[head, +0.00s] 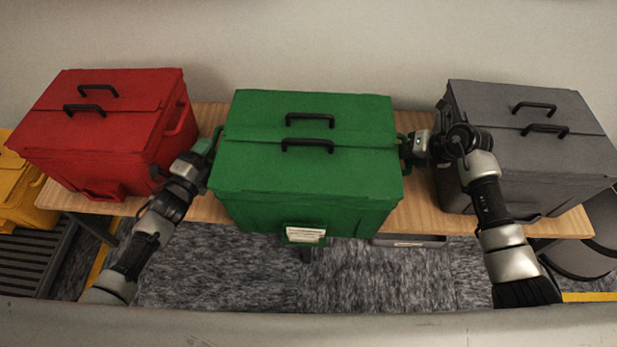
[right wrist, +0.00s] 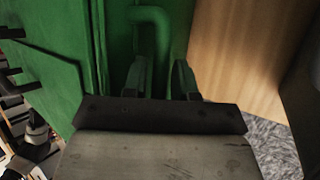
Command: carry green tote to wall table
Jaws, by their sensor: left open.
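The green tote (head: 310,185) is upright with its lid closed, in the middle of the head view. It is over the wooden wall table (head: 208,210), between a red and a grey tote. Its front bottom edge hides the table's front edge, so I cannot tell whether it rests fully on it. My left gripper (head: 205,150) is open at the tote's left side handle. My right gripper (head: 408,150) is at the right side handle. In the right wrist view its fingers (right wrist: 163,82) stand on either side of the green handle (right wrist: 153,25); I cannot tell whether they press on it.
A red tote (head: 105,140) stands at the left of the table and a grey tote (head: 540,140) at the right. A yellow tote (head: 22,190) is at the far left beside dark rollers (head: 35,255). Narrow table strips are bare on both sides of the green tote.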

